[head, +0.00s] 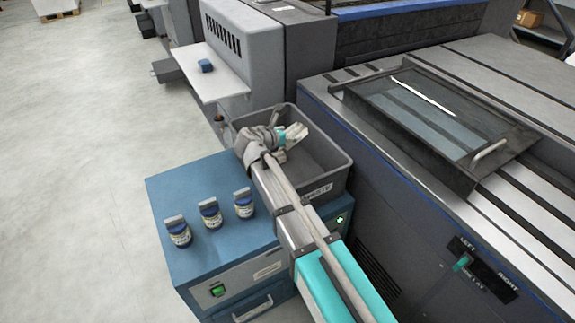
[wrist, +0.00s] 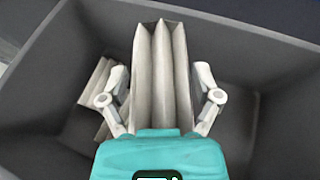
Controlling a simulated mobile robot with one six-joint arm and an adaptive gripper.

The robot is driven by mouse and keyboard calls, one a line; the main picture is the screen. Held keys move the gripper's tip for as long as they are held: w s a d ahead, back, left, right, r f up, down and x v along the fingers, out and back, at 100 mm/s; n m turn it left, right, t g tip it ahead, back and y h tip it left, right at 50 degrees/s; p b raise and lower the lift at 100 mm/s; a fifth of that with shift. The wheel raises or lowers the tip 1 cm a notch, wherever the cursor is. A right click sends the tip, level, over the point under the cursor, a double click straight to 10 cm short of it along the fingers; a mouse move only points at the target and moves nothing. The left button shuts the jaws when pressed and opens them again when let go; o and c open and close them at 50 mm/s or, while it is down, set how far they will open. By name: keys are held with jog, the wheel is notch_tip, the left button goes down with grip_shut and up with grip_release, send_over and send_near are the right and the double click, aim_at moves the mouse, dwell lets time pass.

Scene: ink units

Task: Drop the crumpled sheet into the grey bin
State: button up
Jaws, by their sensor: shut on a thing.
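My gripper (head: 291,138) is over the bin's opening in the head view. In the wrist view my gripper (wrist: 160,78) is shut on the crumpled sheet (wrist: 160,50), a pale, pleated piece held between the two fingers. The bin's dark walls (wrist: 265,48) surround it in that view. Another pale pleated piece (wrist: 97,88) lies lower, left of the left finger. The sheet's lower end is hidden by my gripper.
A white shelf (head: 222,82) with a blue block (head: 205,66) is behind. The large machine (head: 420,190) with a glass-topped panel (head: 425,105) borders the bin's right. Open floor lies left.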

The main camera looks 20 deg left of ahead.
jog(key=shift+f, duration=0.25)
jog(key=o, duration=0.7)
dwell(0.4)
jog(key=shift+r, duration=0.1)
